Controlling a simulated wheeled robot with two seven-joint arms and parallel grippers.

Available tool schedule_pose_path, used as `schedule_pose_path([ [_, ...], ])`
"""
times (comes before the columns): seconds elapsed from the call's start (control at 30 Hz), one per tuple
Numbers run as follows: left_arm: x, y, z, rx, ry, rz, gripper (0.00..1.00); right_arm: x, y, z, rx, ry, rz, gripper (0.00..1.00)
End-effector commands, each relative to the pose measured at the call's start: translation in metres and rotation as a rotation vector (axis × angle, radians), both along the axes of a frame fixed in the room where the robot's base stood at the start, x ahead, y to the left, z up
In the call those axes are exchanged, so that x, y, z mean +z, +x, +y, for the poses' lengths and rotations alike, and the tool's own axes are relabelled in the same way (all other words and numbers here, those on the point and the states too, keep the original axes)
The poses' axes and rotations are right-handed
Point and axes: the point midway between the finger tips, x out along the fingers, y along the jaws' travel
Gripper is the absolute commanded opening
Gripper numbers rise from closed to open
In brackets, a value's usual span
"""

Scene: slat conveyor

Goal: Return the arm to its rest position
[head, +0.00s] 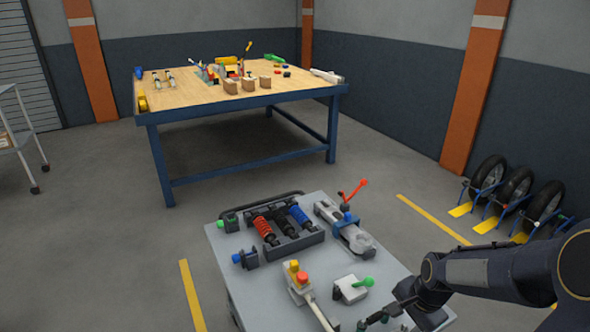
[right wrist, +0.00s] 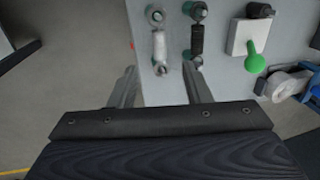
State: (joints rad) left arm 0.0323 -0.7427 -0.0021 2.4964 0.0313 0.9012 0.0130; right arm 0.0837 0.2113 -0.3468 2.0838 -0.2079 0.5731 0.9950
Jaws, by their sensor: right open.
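My right arm (head: 500,272) comes in from the right in the head view, bent low over the near right corner of the grey cart top. My right gripper (head: 376,320) is near the bottom edge, close to the cart's front right part. In the right wrist view the two fingers of my right gripper (right wrist: 160,88) stand apart with nothing held between them. A silver cylindrical part (right wrist: 158,45) and a dark one (right wrist: 197,40) lie beyond the fingertips. My left gripper is not in view.
The grey cart (head: 225,245) holds a rack of coloured springs (head: 285,232), a clamp with a red handle (head: 345,225) and a white block with a green lever (head: 352,288). A workbench (head: 190,95) stands behind. Wheels (head: 515,190) stand along the right wall. Open floor lies between.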

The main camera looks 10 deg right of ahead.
Motion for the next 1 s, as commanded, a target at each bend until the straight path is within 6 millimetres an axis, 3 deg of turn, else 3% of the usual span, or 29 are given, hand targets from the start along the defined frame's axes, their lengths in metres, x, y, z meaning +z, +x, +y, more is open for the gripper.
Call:
schedule_pose_path([
  [0.13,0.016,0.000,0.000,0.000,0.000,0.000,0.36,0.043,-0.009,0.016,0.101,0.020,-0.058,0.44],
  [0.23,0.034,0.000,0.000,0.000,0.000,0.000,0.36,0.094,-0.028,0.040,0.260,0.035,-0.140,0.44],
  [0.4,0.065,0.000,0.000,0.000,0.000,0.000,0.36,0.174,-0.076,0.087,0.609,0.006,-0.304,0.44],
  [0.5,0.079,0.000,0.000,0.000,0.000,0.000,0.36,0.202,-0.104,0.108,0.792,-0.039,-0.385,0.44],
  [0.7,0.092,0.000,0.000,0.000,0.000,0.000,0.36,0.224,-0.139,0.132,1.021,-0.120,-0.475,0.44],
  [1.0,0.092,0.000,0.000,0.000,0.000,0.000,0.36,0.224,-0.145,0.137,1.071,-0.140,-0.490,0.44],
])
